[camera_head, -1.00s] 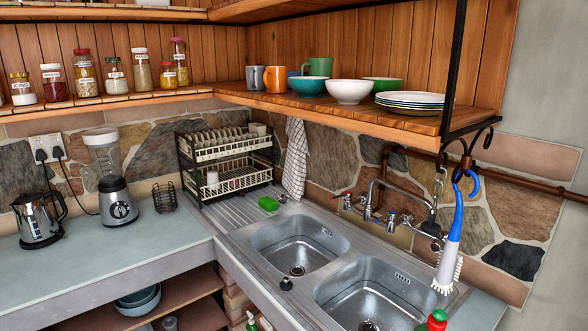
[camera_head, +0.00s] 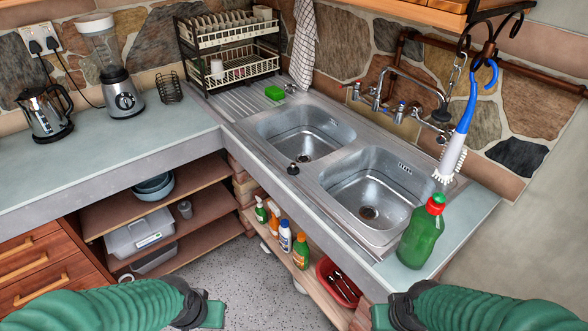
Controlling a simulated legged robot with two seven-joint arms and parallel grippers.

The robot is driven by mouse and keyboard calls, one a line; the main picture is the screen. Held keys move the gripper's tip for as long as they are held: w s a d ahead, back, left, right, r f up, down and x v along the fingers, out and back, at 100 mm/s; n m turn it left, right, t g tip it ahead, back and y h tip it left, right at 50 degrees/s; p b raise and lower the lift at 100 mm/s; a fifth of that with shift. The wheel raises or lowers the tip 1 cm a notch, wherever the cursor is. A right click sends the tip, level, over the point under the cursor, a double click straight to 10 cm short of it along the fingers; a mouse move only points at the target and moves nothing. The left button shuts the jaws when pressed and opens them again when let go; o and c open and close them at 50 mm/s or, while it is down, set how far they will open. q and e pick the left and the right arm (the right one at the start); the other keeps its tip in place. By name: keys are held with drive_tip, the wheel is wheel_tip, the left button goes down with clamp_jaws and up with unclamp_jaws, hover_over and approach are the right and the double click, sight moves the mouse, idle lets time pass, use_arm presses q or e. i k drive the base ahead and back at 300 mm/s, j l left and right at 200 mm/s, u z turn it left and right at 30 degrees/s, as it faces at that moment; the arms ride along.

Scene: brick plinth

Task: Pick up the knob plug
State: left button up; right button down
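A small black knob plug (camera_head: 293,169) sits on the steel rim at the front of the double sink (camera_head: 310,178), near the divider between the two basins. My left gripper (camera_head: 212,312) is low in the picture, left of centre, over the floor and well apart from the plug. My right gripper (camera_head: 383,316) is at the bottom edge, right of centre, below the green bottle and also apart from the plug. Only parts of both grippers show, so their opening is unclear. I see nothing held in either.
A green bottle with a red cap (camera_head: 421,232) stands on the counter right of the sink. A blue-and-white brush (camera_head: 459,130) hangs above it. A green sponge (camera_head: 274,93) lies behind the left basin. Bottles and a red tray (camera_head: 339,283) sit on the shelf below.

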sight(293, 170)
drive_tip(key=i+j, duration=0.2)
drive_tip(key=i+j+z, duration=0.15)
drive_tip(key=j+z, duration=0.15)
drive_tip(key=i+j+z, duration=0.25)
drive_tip(key=j+z, duration=0.6)
drive_tip(key=j, duration=0.2)
